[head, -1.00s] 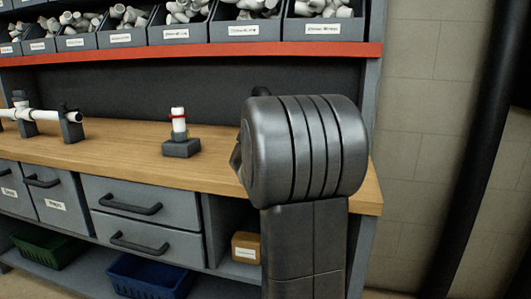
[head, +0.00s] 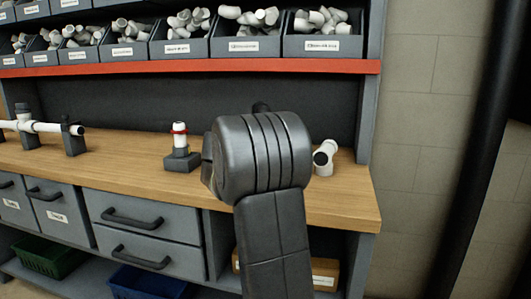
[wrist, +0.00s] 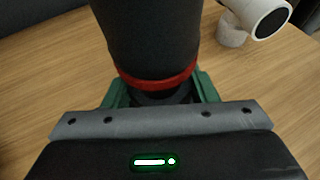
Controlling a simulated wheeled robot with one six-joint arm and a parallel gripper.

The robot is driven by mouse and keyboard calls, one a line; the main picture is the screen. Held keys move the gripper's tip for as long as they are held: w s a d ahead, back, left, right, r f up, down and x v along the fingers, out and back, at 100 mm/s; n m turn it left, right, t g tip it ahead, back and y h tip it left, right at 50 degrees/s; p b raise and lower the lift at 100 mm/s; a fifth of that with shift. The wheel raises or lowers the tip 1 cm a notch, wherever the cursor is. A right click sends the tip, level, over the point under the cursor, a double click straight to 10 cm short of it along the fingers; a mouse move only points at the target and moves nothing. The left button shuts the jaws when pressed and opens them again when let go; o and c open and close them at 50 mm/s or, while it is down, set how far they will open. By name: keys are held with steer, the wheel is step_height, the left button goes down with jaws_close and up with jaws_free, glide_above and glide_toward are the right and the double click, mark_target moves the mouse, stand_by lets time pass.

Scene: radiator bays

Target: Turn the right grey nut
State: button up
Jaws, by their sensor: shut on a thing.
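My gripper (wrist: 158,97) is shut on a dark grey cylinder (wrist: 155,40) with a red band, held between green jaws in the wrist view. I cannot tell whether this cylinder is the right grey nut. In the head view my own arm hides the gripper and what it holds.
A white piece with a red ring (head: 179,138) stands upright on a small grey block (head: 182,160) left of my arm. Bins (head: 322,46) of white fittings line the shelf above the wooden bench (head: 130,165). Drawers (head: 150,220) are below. Bare wood lies between the stands.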

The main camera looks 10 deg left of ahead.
stand_by(0.4)
steer(key=o, duration=1)
steer(key=p+v, duration=0.3)
steer(key=v, duration=1)
steer(key=shift+s+a, duration=0.25)
steer(key=shift+s, duration=0.1)
steer(key=shift+w, duration=0.1)
steer(key=b+x, duration=0.3)
steer(key=x, duration=1)
steer(key=shift+w+d, duration=0.3)
steer(key=shift+s+a, duration=0.1)
